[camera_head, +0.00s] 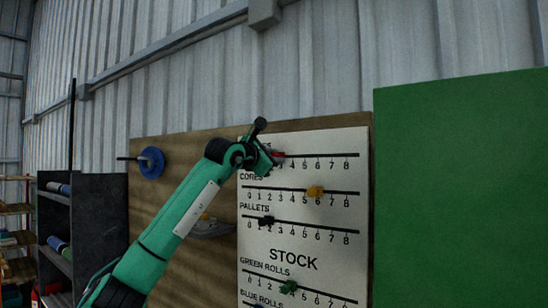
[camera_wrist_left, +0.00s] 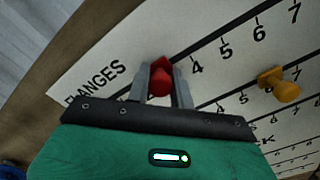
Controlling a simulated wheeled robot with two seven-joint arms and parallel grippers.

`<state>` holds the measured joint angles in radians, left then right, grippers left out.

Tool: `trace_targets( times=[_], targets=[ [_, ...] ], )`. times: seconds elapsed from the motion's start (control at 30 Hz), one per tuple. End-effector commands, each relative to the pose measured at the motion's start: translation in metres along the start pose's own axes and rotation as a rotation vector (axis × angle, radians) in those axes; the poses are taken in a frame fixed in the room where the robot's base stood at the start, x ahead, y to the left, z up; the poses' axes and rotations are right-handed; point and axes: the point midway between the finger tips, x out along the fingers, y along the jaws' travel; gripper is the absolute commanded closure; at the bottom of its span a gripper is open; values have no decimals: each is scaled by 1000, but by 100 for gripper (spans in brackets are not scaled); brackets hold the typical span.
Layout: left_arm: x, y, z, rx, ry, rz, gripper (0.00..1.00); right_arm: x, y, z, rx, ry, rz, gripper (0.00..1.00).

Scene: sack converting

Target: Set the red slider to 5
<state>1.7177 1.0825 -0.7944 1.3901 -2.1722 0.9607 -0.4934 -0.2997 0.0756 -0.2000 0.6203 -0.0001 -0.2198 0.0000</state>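The red slider (camera_head: 278,155) sits on the top scale of the white stock board (camera_head: 300,235), left of the 4, near the 3. The label "FLANGES" shows beside this row in the left wrist view. My left gripper (camera_head: 268,160) reaches the top row from the left and covers the low numbers in the head view. In the left wrist view the red slider (camera_wrist_left: 158,75) is between the two fingertips, which look closed against its sides. The 4, 5, 6 and 7 are visible to its right. My right gripper is not in view.
A yellow slider (camera_head: 315,192) is near 5 on the row below. A black slider (camera_head: 266,221) and a green slider (camera_head: 289,287) are on lower rows. A blue disc (camera_head: 151,163) hangs at left. A green panel (camera_head: 460,190) stands at right.

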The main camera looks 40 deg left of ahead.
Motion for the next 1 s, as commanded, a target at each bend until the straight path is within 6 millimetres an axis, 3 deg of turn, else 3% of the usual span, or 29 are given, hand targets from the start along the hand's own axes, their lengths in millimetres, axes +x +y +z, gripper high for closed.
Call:
trace_targets(
  times=[0.07, 0.27, 0.63, 1.0],
  targets=[
    [0, 0, 0, 0, 0, 0, 100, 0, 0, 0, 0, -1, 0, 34],
    [0, -3, 2, 1, -1, -1, 100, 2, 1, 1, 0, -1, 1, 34],
    [0, -54, 52, 2, -3, -2, 100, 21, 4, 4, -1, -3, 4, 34],
    [0, -56, 58, 0, -1, 1, 100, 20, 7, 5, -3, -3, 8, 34]
  ],
)
